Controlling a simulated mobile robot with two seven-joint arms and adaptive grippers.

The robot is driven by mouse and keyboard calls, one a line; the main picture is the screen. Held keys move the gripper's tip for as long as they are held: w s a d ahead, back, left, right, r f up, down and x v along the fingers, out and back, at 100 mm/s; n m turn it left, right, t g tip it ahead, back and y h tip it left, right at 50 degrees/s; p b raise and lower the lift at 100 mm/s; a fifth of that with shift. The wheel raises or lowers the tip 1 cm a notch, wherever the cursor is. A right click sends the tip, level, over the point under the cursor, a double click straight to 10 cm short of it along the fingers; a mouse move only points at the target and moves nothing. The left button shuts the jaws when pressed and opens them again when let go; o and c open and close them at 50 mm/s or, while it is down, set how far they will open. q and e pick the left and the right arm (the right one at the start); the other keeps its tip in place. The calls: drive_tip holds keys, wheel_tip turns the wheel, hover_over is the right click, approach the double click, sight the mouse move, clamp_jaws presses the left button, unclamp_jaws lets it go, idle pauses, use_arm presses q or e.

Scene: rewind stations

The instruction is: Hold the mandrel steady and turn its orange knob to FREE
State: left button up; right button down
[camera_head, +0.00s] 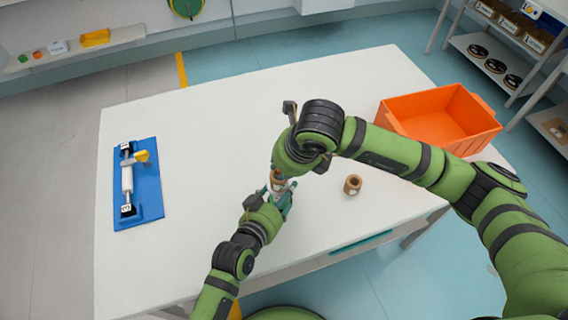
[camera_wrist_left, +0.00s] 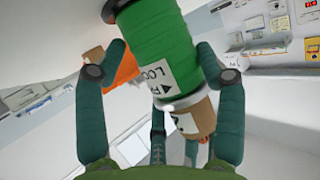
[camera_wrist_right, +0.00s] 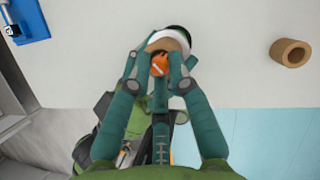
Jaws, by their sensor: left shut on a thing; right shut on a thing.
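The mandrel shows between my two grippers in the head view (camera_head: 277,184). In the left wrist view it has a green body (camera_wrist_left: 150,45), a white label with an arrow and letters like "LOC", a white ring and a brown end. My left gripper (camera_head: 286,199) is shut on the mandrel from below; its fingers stand at both sides of the green body. The orange knob (camera_wrist_right: 160,64) shows at the brown end in the right wrist view. My right gripper (camera_wrist_right: 160,76) is shut on it. The knob's setting cannot be read; fingers partly hide it.
A loose brown core (camera_head: 353,186) stands on the white table (camera_head: 225,125) right of my grippers. An orange crate (camera_head: 440,112) is at the right edge. A blue stand (camera_head: 150,205) with a white roller and yellow handle lies at the left. The table between is clear.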

drive_tip(key=m+h, duration=0.1)
drive_tip(key=m, duration=0.2)
drive_tip(key=shift+a+m+t, duration=0.15)
drive_tip(key=shift+m+t, duration=0.15)
drive_tip(key=shift+m, duration=0.1)
drive_tip(key=shift+m+h, duration=1)
drive_tip(key=shift+m, duration=0.9)
drive_tip(key=c, duration=1.2)
unclamp_jaws()
drive_tip(key=shift+o, duration=0.2)
drive_tip(key=shift+s+a, duration=0.1)
drive_tip(key=shift+r, duration=0.1)
drive_tip(key=v, duration=1.2)
drive_tip(key=shift+s, duration=0.25)
